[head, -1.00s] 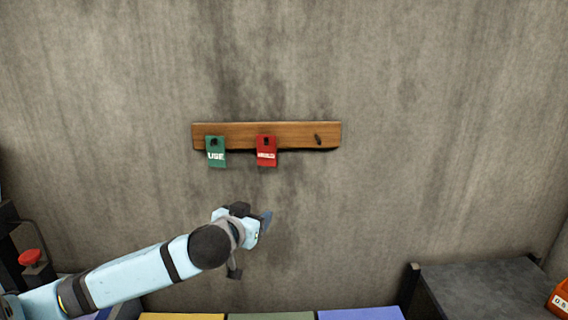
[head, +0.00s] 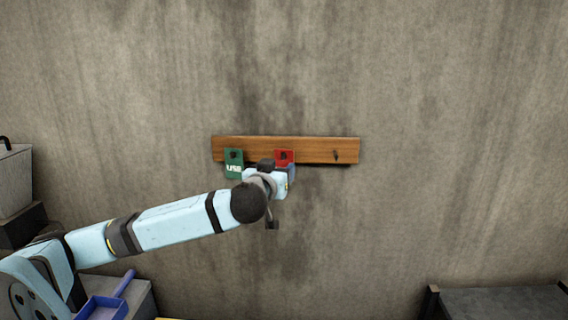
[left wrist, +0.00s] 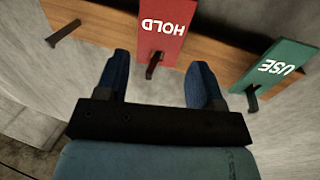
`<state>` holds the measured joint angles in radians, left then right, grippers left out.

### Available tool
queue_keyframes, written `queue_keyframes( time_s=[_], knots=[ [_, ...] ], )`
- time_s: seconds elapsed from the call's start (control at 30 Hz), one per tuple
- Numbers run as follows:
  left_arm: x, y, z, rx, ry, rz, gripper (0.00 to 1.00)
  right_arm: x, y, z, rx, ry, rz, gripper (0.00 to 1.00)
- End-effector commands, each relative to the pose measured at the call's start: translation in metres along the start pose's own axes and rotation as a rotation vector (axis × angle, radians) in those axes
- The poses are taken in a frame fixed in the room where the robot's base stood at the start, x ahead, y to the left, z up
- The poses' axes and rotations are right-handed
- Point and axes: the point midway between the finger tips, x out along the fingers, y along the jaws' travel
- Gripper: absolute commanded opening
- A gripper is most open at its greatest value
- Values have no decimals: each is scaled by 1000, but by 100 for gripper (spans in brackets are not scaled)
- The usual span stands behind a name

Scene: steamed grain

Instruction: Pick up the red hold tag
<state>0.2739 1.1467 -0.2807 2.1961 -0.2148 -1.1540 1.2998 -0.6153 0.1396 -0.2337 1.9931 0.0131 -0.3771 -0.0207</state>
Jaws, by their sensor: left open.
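The red hold tag (head: 284,156) hangs on a peg of the wooden rail on the wall. In the head view my left gripper (head: 286,176) is in front of its lower part and hides it. In the left wrist view the red tag (left wrist: 165,28) reads HOLD, and its dark peg sticks out between and beyond the two blue fingertips of my left gripper (left wrist: 160,75). The fingers are open, one on each side of the tag's line, and nothing is held. Whether they touch the tag cannot be told. My right gripper is not in view.
A green USE tag (head: 233,165) hangs just left of the red one; it also shows in the left wrist view (left wrist: 276,66), close to one finger. The wooden rail (head: 312,145) has a bare peg (head: 335,156) at right. A dark box top (head: 505,303) stands lower right.

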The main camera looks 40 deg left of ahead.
Motion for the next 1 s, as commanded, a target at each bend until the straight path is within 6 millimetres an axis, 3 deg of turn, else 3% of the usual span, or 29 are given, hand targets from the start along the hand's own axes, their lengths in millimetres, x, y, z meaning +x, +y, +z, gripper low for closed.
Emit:
queue_keyframes(
  time_s=[0.3, 0.6, 0.73, 1.0],
  knots=[
    [43, 0, -2, 1, 0, -2, 62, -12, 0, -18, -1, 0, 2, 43],
    [49, 0, 0, 1, 0, -1, 62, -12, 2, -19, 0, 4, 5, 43],
    [48, 0, 0, 1, 0, -1, 33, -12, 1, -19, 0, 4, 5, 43],
    [48, 0, 0, 1, 0, -1, 32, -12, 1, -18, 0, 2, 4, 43]
  ],
)
